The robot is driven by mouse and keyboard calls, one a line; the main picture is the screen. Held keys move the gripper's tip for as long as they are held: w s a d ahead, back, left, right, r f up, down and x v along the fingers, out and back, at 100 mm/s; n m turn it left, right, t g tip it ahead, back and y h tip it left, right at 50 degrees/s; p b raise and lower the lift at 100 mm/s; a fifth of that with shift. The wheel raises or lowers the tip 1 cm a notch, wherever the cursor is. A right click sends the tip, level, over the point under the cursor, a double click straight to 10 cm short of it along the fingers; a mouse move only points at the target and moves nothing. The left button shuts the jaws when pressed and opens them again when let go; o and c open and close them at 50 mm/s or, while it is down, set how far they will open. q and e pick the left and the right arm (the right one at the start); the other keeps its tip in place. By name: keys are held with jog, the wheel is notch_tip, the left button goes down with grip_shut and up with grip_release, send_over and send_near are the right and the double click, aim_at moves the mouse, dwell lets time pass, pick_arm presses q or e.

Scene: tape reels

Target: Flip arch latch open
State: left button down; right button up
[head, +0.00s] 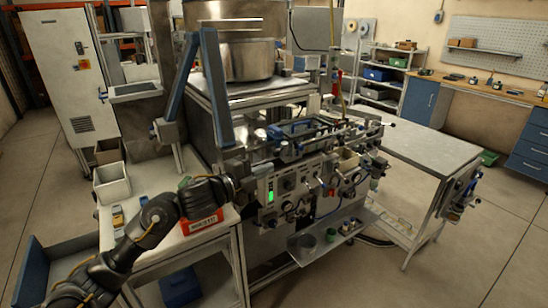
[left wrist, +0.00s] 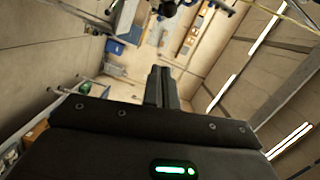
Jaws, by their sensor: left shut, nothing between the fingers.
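My left gripper (head: 232,186) reaches in from the lower left in the head view, at the left end of the machine's front panel (head: 285,185). It is shut and empty; its closed fingers (left wrist: 161,86) also show in the left wrist view. A tall blue-grey arch-like frame (head: 213,92) stands above the gripper, at the machine's left side. A smaller blue frame (head: 300,130) lies on the machine's top. I cannot tell which part is the arch latch or how it stands. Whether the gripper touches the machine is unclear. My right gripper is out of view.
A red bin (head: 203,224) sits on the white side table below my left arm. A large metal drum (head: 247,60) is above the machine. A grey table (head: 425,150) extends right, with open floor beyond.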

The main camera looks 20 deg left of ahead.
aim_at(275, 154)
pick_arm(q)
jog(key=w+f+p, duration=0.1)
jog(key=w+p, duration=0.1)
jog(key=w, duration=0.6)
jog(key=shift+p, duration=0.4)
jog(key=shift+d, duration=0.15)
jog(key=shift+w+a+f+b, duration=0.15)
jog(key=shift+a+b, duration=0.3)
jog(key=shift+a, duration=0.7)
jog(key=shift+r, duration=0.2)
